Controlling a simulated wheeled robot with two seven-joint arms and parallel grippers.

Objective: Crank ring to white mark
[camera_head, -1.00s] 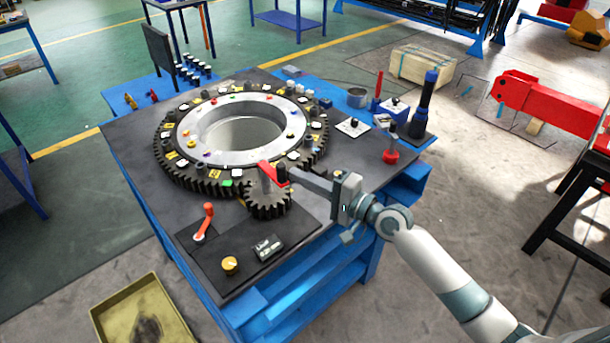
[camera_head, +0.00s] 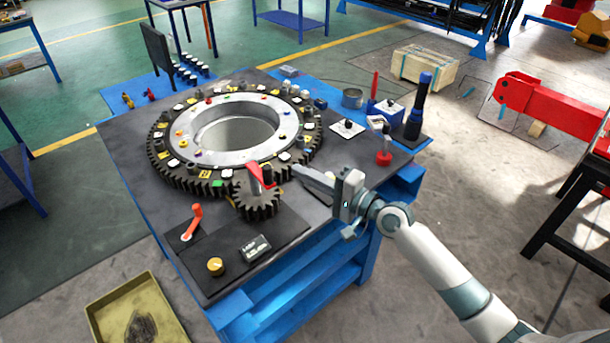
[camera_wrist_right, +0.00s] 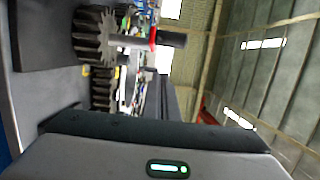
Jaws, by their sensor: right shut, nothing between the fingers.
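The large black toothed ring (camera_head: 178,178), with a pale inner ring and coloured markers, lies flat on the bench. Several white labels sit around its top; I cannot tell which is the white mark. A small pinion gear (camera_head: 256,206) meets the ring at its front right. A red crank arm (camera_head: 257,172) with a dark handle sits on top of the pinion; the handle (camera_wrist_right: 172,39) also shows in the right wrist view. My right gripper (camera_head: 298,173) is shut and empty, just right of the crank with a small gap. My left gripper is not in view.
A red-based post (camera_head: 384,157) and a black blue-topped cylinder (camera_head: 418,108) stand at the right. A yellow tray (camera_head: 95,310) lies on the floor.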

